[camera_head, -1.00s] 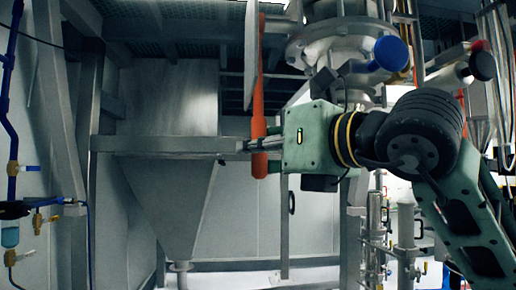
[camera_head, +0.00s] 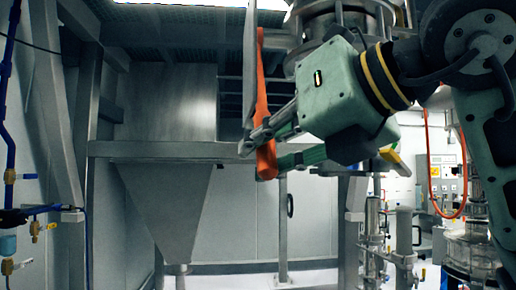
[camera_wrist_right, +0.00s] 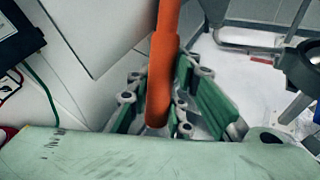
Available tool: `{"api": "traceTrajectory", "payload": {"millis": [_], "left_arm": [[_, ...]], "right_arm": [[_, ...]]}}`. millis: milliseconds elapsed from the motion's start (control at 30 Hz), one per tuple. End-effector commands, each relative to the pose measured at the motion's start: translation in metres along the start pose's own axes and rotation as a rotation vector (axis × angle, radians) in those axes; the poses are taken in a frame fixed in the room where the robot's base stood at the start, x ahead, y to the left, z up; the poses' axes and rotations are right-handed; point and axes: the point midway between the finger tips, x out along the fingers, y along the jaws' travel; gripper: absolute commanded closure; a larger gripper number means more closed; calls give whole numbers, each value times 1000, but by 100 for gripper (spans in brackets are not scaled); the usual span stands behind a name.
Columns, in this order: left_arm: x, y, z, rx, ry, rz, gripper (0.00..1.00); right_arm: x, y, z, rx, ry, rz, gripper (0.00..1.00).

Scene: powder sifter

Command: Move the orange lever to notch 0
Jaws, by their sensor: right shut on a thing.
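The orange lever (camera_head: 262,95) hangs down in the upper middle of the head view, its lower end leaning slightly right. My right gripper (camera_head: 267,148) comes in from the right and is shut on the lever near its lower end. In the right wrist view, the lever (camera_wrist_right: 163,60) runs down between the green-grey fingers of the gripper (camera_wrist_right: 158,105). I cannot make out any notch or notch number. My left gripper is not in view.
A large steel hopper (camera_head: 165,200) stands left of the lever under a horizontal beam (camera_head: 165,149). Blue piping (camera_head: 8,70) runs along the left edge. Vertical steel cylinders (camera_head: 404,235) stand below my right arm. A light wall lies behind.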

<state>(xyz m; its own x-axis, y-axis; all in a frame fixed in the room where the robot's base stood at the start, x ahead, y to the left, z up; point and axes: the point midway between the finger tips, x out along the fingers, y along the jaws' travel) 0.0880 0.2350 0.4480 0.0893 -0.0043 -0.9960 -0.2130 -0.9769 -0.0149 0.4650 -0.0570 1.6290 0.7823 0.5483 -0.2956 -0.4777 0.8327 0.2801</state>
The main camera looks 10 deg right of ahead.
Motion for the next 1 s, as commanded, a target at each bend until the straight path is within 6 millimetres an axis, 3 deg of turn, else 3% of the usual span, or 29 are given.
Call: {"api": "traceTrajectory", "payload": {"millis": [33,333,367,600,1000], "left_arm": [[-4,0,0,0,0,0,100],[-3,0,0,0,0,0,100],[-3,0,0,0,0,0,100],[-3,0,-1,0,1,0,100],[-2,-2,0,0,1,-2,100]], "right_arm": [[-7,4,6,2,-4,3,100],[-8,5,5,8,0,3,100],[-8,5,5,8,-1,3,81],[-7,4,4,8,4,2,61],[-14,4,3,9,7,1,61]]}}
